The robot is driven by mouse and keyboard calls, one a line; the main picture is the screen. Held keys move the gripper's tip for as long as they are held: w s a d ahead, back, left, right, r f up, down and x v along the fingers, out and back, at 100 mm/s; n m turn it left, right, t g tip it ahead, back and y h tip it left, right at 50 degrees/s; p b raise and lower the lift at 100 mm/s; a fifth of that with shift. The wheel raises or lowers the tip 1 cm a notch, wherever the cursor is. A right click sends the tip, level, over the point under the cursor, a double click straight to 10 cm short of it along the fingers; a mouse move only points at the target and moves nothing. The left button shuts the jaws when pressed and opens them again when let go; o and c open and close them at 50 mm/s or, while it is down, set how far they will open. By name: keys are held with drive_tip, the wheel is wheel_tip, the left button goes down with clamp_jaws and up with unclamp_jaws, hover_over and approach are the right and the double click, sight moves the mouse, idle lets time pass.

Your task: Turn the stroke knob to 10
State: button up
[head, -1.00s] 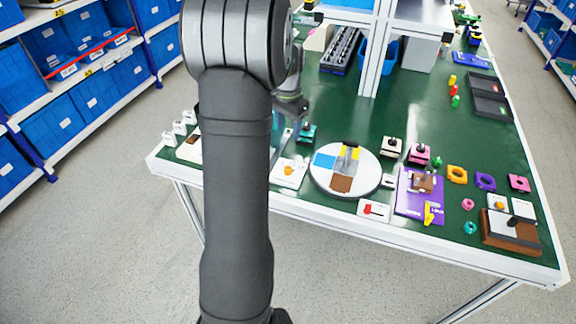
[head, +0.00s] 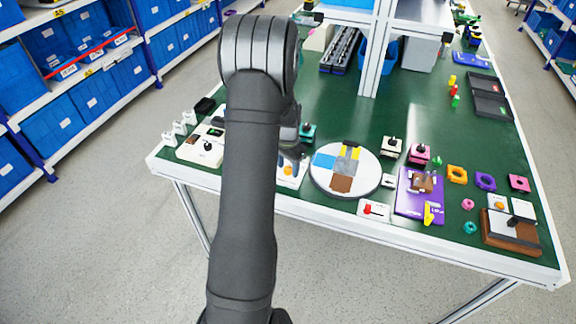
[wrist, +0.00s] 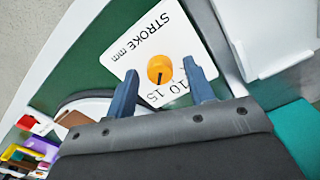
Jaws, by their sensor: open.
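The stroke knob (wrist: 160,68) is a round orange knob on a white plate (wrist: 140,35) printed "STROKE mm". The numbers 10 and 15 show beside it in the wrist view. A dark mark on the knob points toward the lower side of the picture; its exact setting is unclear. The knob also shows in the head view (head: 287,171). My gripper (wrist: 161,69) is open, with one finger on either side of the knob in the wrist view. I cannot tell whether the fingers touch it. In the head view my arm hides part of the plate.
A white round turntable (head: 330,187) with coloured patches stands just right of the plate. A white box with a black knob (head: 206,147) stands to the left. The green table's front edge is close. A teal block (head: 307,131) stands behind.

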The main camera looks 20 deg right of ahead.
drive_tip(key=c, duration=1)
drive_tip(key=shift+n, duration=0.4)
drive_tip(key=n, duration=0.3)
drive_tip(key=shift+n, duration=2.5)
